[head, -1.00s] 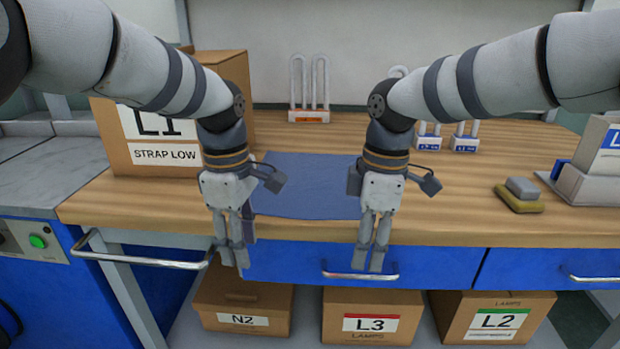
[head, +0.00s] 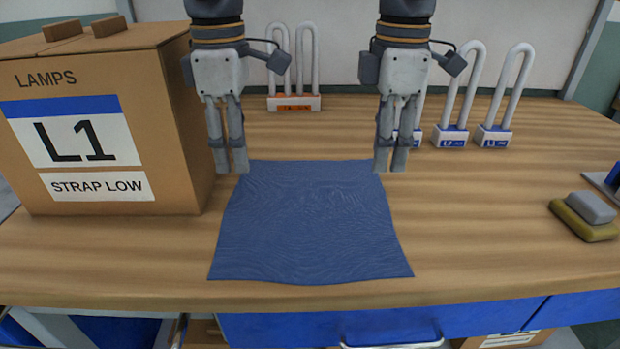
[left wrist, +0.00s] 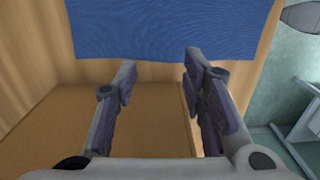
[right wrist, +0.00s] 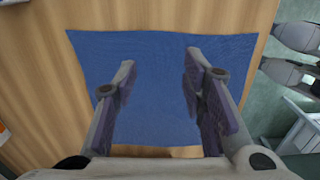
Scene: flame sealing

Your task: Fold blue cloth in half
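The blue cloth (head: 310,225) lies spread on the wooden table, roughly square, lightly wrinkled and unfolded. My left gripper (head: 230,172) is near its far left corner, and my right gripper (head: 391,171) near its far right corner. In the left wrist view, the fingers of my left gripper (left wrist: 158,75) stand apart with nothing between them, and the cloth (left wrist: 165,28) lies beyond the tips. In the right wrist view, the fingers of my right gripper (right wrist: 158,75) are also apart, with the cloth (right wrist: 155,95) behind them. Contact with the cloth cannot be told.
A cardboard box labelled L1 (head: 100,130) stands close left of my left gripper. White U-shaped lamps (head: 492,138) in holders stand along the back. A yellow and grey block (head: 585,215) lies at the right. Bare tabletop (head: 480,220) lies right of the cloth.

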